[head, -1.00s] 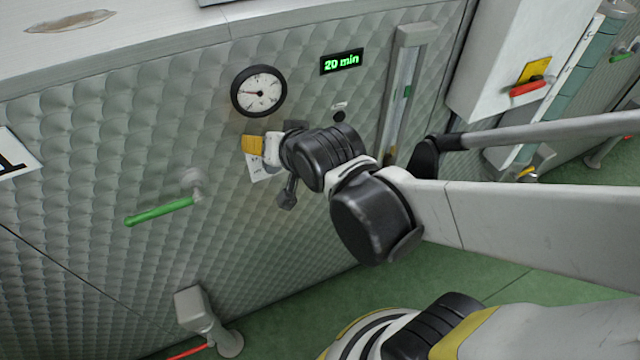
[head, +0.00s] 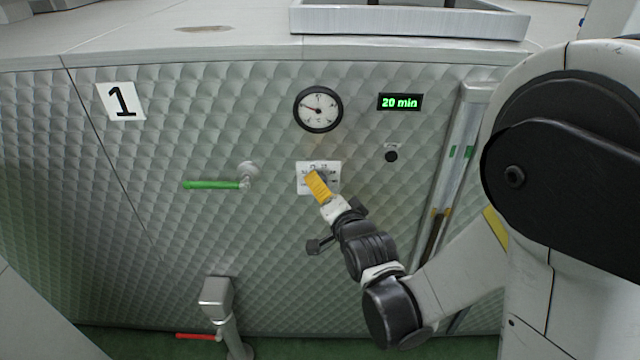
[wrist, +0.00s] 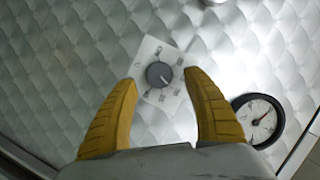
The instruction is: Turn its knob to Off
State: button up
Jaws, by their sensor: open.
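The knob (wrist: 159,74) is a dark grey round dial on a white marked plate (wrist: 152,55), fixed to the quilted metal panel. In the head view the plate (head: 304,188) shows below the round gauge, and my gripper hides the knob there. My gripper (wrist: 160,84) is open, with its yellow fingers spread to either side of the knob in the wrist view. I cannot tell whether the fingers touch the panel. In the head view my gripper (head: 316,184) is in front of the plate. The small lettering on the plate is too blurred to read.
A round gauge (head: 318,110) and a "20 min" display (head: 400,102) are above. A small black button (head: 391,156) is to the right. A green-handled lever (head: 212,185) is to the left. A red-handled valve (head: 216,310) is below. A vertical sight tube (head: 457,160) stands further right.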

jog(key=shift+b+x, duration=0.35)
jog(key=shift+x, duration=1.35)
jog(key=shift+d, duration=0.1)
jog(key=shift+c, duration=0.5)
jog(key=c, duration=1.1)
